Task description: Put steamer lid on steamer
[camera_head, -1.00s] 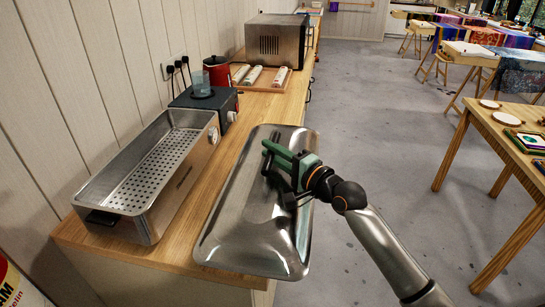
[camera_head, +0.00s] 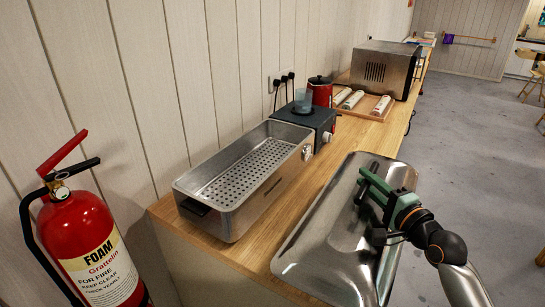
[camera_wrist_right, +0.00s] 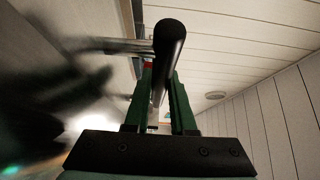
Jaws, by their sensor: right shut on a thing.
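The steamer (camera_head: 240,205) is an open metal box with a perforated floor, on the wooden counter against the wall. The steamer lid (camera_head: 318,245) is a shiny metal rectangle to the right of the steamer in the head view, overlapping the counter's front edge. My right gripper (camera_head: 372,190) is shut on the lid's dark handle. In the right wrist view the handle (camera_wrist_right: 169,45) shows as a dark bar between the green fingers. The lid and the steamer are apart. Whether the lid touches the counter is hidden. My left gripper is not in view.
A hot plate (camera_head: 310,122) with a blue cup stands behind the steamer. A red kettle (camera_head: 321,92), a tray of tubes (camera_head: 368,105) and a metal oven (camera_head: 383,68) are farther back. A red fire extinguisher (camera_head: 85,240) hangs at left. Grey floor (camera_head: 460,120) is open at right.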

